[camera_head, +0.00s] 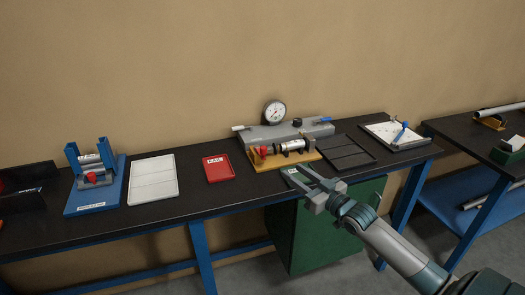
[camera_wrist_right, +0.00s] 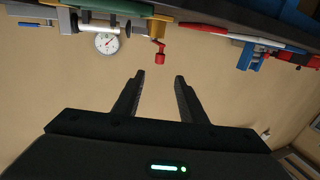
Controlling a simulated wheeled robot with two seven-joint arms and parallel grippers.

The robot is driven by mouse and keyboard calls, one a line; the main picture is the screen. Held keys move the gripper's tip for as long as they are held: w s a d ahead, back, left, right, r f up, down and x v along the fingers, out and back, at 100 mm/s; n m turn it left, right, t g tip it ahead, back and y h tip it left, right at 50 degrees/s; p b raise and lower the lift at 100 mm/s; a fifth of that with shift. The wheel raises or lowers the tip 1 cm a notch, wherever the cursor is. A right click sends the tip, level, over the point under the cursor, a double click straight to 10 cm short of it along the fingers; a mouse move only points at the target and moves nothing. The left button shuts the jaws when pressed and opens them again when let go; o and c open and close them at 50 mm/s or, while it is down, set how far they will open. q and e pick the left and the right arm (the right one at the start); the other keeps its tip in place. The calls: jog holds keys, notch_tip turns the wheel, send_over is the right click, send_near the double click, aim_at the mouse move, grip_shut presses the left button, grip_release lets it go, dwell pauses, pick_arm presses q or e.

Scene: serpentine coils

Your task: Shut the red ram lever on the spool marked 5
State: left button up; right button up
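A metal spool (camera_head: 293,145) with dark bands lies on an ochre base at the front of a grey test bench. A red knob or lever end (camera_head: 263,152) sits at the spool's left. In the right wrist view, which looks upside down, a red lever end (camera_wrist_right: 160,57) hangs beside the ochre base. No number 5 can be read on the spool. My right gripper (camera_head: 308,180) is in front of the bench, apart from the lever; its fingers are spread and empty in the right wrist view (camera_wrist_right: 160,78). My left gripper is not in view.
A dial gauge (camera_head: 274,112) and blue-handled valve stand on the grey bench (camera_head: 270,135). A red tray (camera_head: 218,168), white tray (camera_head: 153,180) and blue fixture (camera_head: 95,195) with a red part stand left. A black tray (camera_head: 345,152) and white board (camera_head: 396,135) stand right.

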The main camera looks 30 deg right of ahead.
aim_at(266, 152)
jog(key=w+p, duration=0.1)
jog(key=w, duration=0.4)
jog(key=w+a+p, duration=0.1)
jog(key=w+p, duration=0.1)
jog(key=w, duration=0.4)
jog(key=w+p, duration=0.1)
jog(key=w, duration=0.5)
jog(key=shift+w+a, duration=0.1)
jog(key=shift+a, duration=0.05)
grip_shut()
